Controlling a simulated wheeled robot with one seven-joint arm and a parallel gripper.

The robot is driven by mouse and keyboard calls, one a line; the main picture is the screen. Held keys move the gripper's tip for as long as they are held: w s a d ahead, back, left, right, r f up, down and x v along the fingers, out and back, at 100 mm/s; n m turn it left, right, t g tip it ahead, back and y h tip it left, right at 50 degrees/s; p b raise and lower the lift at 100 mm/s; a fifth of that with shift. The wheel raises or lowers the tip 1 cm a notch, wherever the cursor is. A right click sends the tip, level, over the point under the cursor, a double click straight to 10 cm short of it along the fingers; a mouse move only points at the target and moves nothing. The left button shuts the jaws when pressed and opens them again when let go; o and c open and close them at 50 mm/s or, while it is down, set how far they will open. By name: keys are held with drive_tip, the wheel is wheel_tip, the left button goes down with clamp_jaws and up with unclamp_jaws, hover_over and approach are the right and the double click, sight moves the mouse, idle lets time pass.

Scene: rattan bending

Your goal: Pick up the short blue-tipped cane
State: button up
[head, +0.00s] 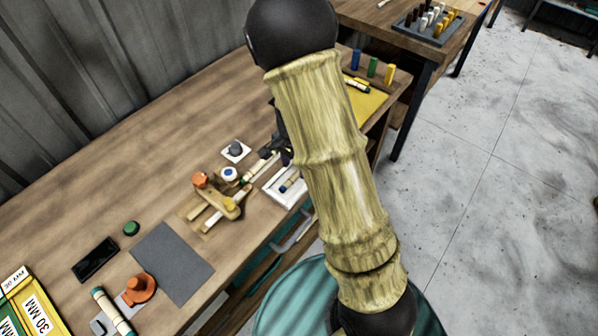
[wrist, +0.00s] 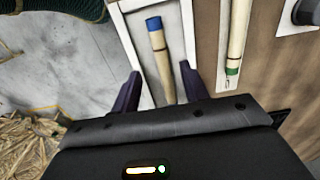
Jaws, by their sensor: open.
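The short blue-tipped cane (wrist: 161,58) lies in a shallow white tray (wrist: 133,45) in the wrist view, its blue end pointing away from me. My gripper (wrist: 158,72) is open, with one dark finger on each side of the cane's line. The near end of the cane runs down between the fingers towards the gripper body, which hides the tray's near part. I cannot tell how high the fingers are above the cane. In the head view the cane (head: 290,181) shows in the white tray (head: 276,194), and my arm covers most of the gripper.
A longer green-banded cane (wrist: 238,35) lies just right of the tray in the wrist view. A wooden jig (head: 215,205), a grey mat (head: 172,262) and an orange-knobbed part (head: 141,288) are on the bench. Blue, green and yellow blocks (head: 372,67) stand at the far end.

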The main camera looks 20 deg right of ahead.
sight(294, 176)
wheel_tip(294, 176, down, 4)
drive_tip(key=shift+w+a+f, duration=0.1)
drive_tip(key=shift+w+f, duration=0.05)
idle(0.5)
clamp_jaws()
